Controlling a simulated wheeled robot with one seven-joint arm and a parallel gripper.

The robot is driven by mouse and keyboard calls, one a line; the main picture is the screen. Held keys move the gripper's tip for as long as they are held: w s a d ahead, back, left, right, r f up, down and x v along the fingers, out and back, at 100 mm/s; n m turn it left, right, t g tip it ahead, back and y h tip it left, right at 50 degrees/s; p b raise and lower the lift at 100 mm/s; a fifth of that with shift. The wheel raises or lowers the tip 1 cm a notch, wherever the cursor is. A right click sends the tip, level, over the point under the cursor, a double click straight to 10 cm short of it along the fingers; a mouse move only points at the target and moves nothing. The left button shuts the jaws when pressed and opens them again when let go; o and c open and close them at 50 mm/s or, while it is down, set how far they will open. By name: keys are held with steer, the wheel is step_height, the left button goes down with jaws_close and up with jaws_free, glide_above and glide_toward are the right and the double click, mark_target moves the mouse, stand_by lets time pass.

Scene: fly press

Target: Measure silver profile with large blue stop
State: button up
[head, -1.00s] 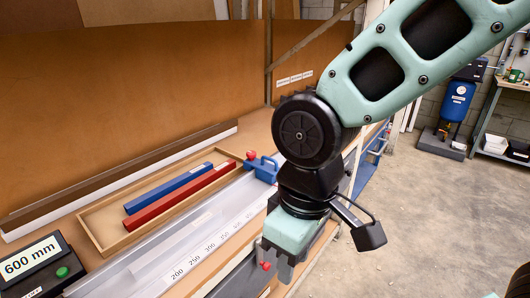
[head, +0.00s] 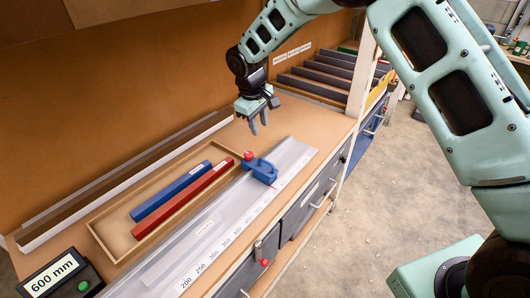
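The large blue stop (head: 262,171) with a red knob sits on the pale measuring channel (head: 292,158), toward its far end. The channel's scale shows marks from 200 upward along its front side. I cannot single out the silver profile for sure; a pale strip lies in the channel's nearer part, and long grey, brown and white strips (head: 125,182) lie along the back wall. My gripper (head: 258,129) points down behind the blue stop, above the bench. Its two fingers are apart with nothing between them.
A shallow wooden tray (head: 113,243) holds a blue bar (head: 171,191) and a red bar (head: 182,200). A black box (head: 57,275) reads "600 mm" and has a green button. A slotted rack (head: 325,80) stands at the far end. Grey drawers (head: 297,217) are below the bench edge.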

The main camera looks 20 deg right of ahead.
mark_target(265, 162)
steer(key=f+p, duration=0.1)
steer(key=f, duration=0.4)
steer(key=w+d+f+p, duration=0.1)
steer(key=f+p, duration=0.1)
steer(key=f, duration=0.3)
steer(key=d+f+p, duration=0.1)
steer(key=f+p, duration=0.1)
steer(key=f, duration=0.3)
steer(key=shift+w+d+f, duration=0.2)
steer(key=shift+w+d, duration=0.05)
steer(key=shift+w, duration=0.1)
jaws_close()
